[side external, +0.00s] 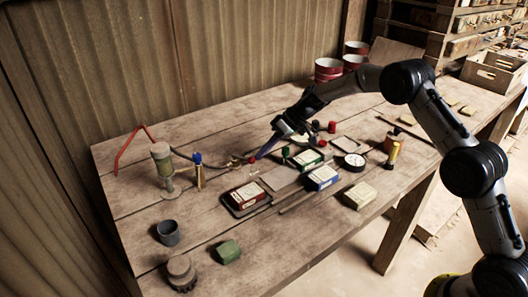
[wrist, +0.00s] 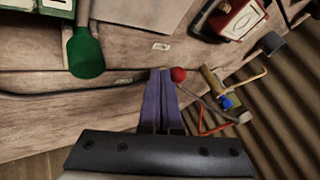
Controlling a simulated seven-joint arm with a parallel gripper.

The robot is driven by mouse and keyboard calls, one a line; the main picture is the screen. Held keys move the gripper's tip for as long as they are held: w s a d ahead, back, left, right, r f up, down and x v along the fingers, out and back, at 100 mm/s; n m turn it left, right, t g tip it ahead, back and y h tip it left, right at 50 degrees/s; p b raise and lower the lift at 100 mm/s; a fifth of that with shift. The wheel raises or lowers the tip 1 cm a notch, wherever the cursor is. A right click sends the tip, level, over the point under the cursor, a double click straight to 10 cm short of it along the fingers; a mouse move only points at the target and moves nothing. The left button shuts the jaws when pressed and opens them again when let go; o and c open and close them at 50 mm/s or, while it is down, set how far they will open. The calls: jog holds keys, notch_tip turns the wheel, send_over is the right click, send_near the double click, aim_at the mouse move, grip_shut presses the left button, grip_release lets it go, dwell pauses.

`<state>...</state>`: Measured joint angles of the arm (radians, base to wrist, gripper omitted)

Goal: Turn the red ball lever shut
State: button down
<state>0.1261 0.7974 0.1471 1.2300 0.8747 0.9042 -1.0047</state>
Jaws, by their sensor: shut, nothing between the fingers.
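The red ball (wrist: 178,74) of the lever shows in the wrist view just right of my gripper's fingertips (wrist: 160,72). The purple fingers are together, with nothing between them. In the side view my gripper (side external: 259,155) points down and left from above, its tips close beside the red ball (side external: 252,160). I cannot tell whether they touch. A brass fitting (side external: 236,162) on the hose sits left of the ball. The lever's arm and its angle are too small or hidden to tell.
A green-handled tool (wrist: 85,52) lies left of the fingers in the wrist view.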

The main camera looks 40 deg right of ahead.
jog(key=s+a+m+t, duration=0.1)
jog(key=a+m+h, duration=0.1)
jog(key=m, duration=0.1)
jog(key=shift+s+a+t, duration=0.1)
jog(key=shift+s+t, duration=0.25)
jog(key=shift+t, duration=0.05)
jog(key=shift+s+a+m, duration=0.2)
jog(key=shift+a+m, duration=0.1)
jog(key=shift+a, duration=0.2)
